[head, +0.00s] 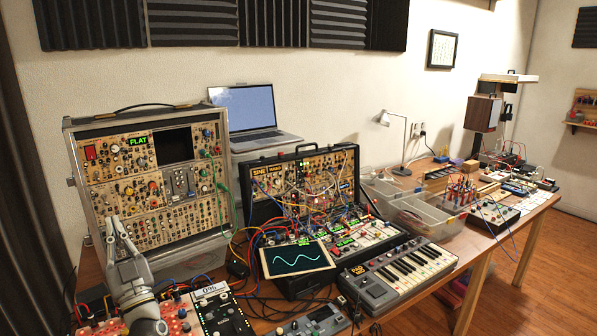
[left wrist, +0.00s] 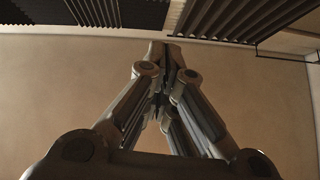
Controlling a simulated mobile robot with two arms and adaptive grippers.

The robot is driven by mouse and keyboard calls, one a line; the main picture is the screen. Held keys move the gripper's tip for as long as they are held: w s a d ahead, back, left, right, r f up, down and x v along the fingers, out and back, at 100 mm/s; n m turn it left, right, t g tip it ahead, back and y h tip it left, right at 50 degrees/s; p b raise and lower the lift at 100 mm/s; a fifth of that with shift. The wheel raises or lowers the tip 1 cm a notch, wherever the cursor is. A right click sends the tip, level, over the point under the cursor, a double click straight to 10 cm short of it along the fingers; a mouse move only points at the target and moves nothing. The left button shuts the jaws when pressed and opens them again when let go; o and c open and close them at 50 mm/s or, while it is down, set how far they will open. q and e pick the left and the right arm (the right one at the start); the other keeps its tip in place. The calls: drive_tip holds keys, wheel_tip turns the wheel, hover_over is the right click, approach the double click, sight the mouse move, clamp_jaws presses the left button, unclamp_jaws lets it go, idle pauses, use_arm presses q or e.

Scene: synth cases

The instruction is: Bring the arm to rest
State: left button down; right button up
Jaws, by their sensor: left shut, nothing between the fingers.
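My left gripper (head: 115,222) comes in at the lower left of the head view, its fingers pointing up in front of the large synth case (head: 150,180) at the left. In the left wrist view the fingers of my left gripper (left wrist: 168,50) meet at the tips, shut with nothing between them. Behind them that view shows only bare wall and dark foam panels. The gripper hides a small part of the case's lower left panel. I cannot tell whether it touches the case. My right gripper is not in view.
A smaller patched synth case (head: 300,170), a screen with a wave (head: 297,259) and a keyboard (head: 398,278) crowd the middle. A laptop (head: 250,110) stands behind. A red module (head: 180,318) and a black mixer (head: 222,312) lie near my left arm. Loose cables run between them.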

use_arm(q)
drive_tip(key=s+d+f+m+h, duration=0.1)
drive_tip(key=d+f+m+h, duration=0.9)
drive_tip(key=f+h, duration=0.4)
drive_tip(key=s+d+f+m+g+h, duration=0.1)
drive_tip(key=s+d+f+g+h, duration=0.4)
drive_tip(key=s+f, duration=0.4)
drive_tip(key=s+d+f+g+y, duration=0.1)
drive_tip(key=s+f+g, duration=0.3)
drive_tip(key=s, duration=0.5)
drive_tip(key=s+d+f+n+g, duration=0.1)
drive_tip(key=s+f+g, duration=0.3)
drive_tip(key=s, duration=0.6)
drive_tip(key=s+d+f+g+y, duration=0.1)
drive_tip(key=s+f+g, duration=0.25)
drive_tip(key=s, duration=0.55)
wheel_tip(320, 180, down, 27)
drive_tip(key=s+g, duration=0.2)
drive_tip(key=s+a+f+g, duration=0.1)
drive_tip(key=s+a+f, duration=0.1)
drive_tip(key=s+f, duration=1.3)
drive_tip(key=shift+s+a+f, duration=0.15)
drive_tip(key=shift+s+a, duration=0.2)
drive_tip(key=shift+s, duration=0.3)
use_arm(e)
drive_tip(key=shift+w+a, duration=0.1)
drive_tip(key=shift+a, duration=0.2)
